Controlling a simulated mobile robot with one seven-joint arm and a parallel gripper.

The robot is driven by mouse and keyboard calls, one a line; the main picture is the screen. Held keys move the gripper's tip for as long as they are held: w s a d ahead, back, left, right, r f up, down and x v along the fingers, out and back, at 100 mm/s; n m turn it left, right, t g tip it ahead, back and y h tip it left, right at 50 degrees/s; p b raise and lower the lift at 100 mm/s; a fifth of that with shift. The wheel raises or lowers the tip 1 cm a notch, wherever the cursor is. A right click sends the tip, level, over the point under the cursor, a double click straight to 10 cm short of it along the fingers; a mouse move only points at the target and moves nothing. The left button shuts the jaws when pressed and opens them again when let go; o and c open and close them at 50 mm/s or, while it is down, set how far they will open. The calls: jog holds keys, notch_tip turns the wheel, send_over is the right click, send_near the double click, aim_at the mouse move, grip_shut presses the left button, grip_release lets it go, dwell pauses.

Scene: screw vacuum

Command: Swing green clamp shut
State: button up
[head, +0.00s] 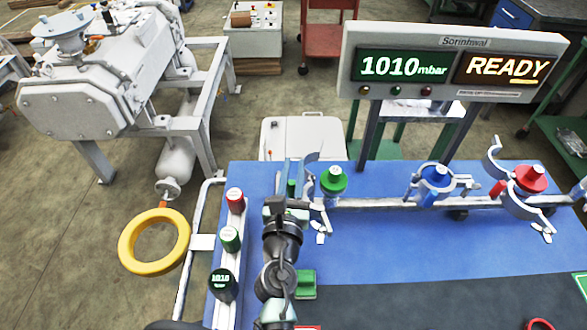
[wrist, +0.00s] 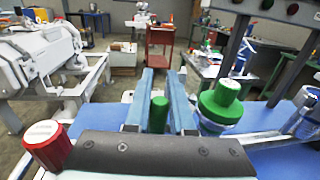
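The green clamp has a green knob (head: 334,180) at the left end of the metal rail, with pale jaw parts hanging below it. The knob also shows in the wrist view (wrist: 220,100). A small green handle (wrist: 158,113) stands just left of the knob. My gripper (head: 301,170) is over this handle, and it also shows in the wrist view (wrist: 162,95). Its two fingers stand apart, one on each side of the handle. I see no clear contact. My gripper and arm hide part of the clamp.
A blue clamp (head: 436,173) and an open red clamp (head: 530,178) sit farther right along the rail. A display (head: 450,66) reads 1010 mbar and READY. A red button (head: 235,196) stands left of my arm.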

grip_shut()
dwell(0.8)
